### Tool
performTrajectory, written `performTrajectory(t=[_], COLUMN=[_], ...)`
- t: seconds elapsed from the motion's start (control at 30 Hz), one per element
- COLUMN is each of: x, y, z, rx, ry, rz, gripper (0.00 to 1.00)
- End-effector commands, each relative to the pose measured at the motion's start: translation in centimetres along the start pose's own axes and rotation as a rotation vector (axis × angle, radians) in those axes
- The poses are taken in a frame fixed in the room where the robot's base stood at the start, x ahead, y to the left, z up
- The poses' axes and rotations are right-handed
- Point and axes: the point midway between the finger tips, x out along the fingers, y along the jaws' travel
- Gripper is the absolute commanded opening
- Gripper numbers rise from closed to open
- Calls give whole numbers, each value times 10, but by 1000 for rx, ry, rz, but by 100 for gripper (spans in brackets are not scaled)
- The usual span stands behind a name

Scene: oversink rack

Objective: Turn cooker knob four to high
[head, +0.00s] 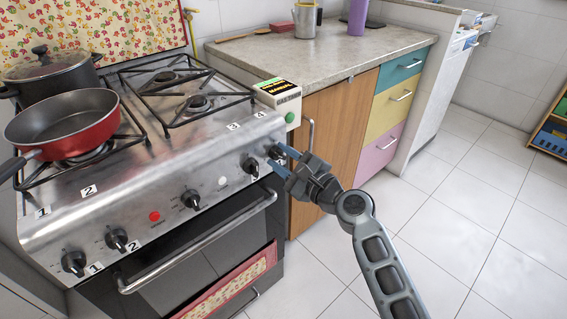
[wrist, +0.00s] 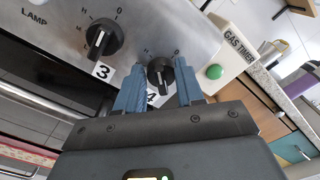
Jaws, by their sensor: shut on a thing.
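Cooker knob four (wrist: 160,72) is a black round knob at the right end of the steel front panel, with label 4 (wrist: 151,98) beside it. In the head view the knob (head: 276,151) is partly hidden by my gripper (head: 284,160). In the wrist view the blue fingers of my gripper (wrist: 158,92) are on either side of the knob's grip, shut on it. The 0 mark shows above the knob to the right; I cannot tell its exact setting. Knob three (wrist: 103,37), with its label 3, is to its left, its white line pointing up towards 0.
The gas timer (head: 280,95) with a green button stands right of the cooker, close to my gripper. A red pan (head: 65,122) and a dark pot (head: 48,75) are on the left burners. The oven handle (head: 200,245) runs below the knobs.

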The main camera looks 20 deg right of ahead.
Motion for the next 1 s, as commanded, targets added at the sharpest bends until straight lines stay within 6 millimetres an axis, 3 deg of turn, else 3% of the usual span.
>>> performTrajectory(t=[0.5, 1.0], x=[0, 0], y=[5, 5], z=[-2, -1], rx=[-339, -402], ry=[0, 1], rz=[2, 3], gripper=[7, 7])
